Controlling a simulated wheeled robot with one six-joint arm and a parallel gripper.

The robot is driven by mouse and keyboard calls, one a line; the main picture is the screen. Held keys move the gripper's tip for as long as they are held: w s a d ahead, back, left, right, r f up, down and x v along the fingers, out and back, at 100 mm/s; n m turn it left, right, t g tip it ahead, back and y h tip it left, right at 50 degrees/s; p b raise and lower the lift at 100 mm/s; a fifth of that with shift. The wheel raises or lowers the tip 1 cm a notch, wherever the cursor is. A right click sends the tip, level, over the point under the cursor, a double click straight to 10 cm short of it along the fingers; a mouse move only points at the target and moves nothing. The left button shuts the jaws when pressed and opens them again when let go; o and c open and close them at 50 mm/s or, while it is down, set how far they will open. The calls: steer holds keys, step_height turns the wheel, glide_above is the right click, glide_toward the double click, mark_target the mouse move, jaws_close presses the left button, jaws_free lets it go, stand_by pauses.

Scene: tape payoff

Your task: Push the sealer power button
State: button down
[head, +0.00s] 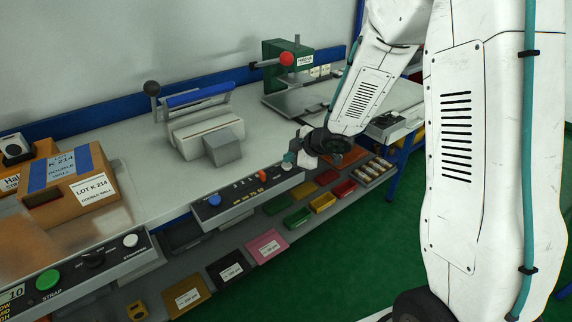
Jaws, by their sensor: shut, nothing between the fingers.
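The sealer (205,128), a pale bench unit with a blue-handled lever arm, stands on the bench. A dark control panel (238,193) on the bench's front edge carries a blue button (214,200), small orange controls (263,178) and a teal knob (288,157) at its right end. The labels are too small to read, so I cannot tell which control is the sealer power button. My gripper (303,149) is shut and empty, close to the panel's right end. I cannot tell whether it touches the panel. My arm comes in from the right.
A strapping panel (75,267) with a green button is at front left, near a carton (80,192) labelled LOT K 214. A green press (287,62) with a red ball handle stands at the back. Several coloured bins (322,202) sit on the shelf below.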

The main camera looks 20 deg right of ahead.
mark_target(290, 166)
steer(key=shift+r, duration=0.2)
steer(key=shift+r, duration=3)
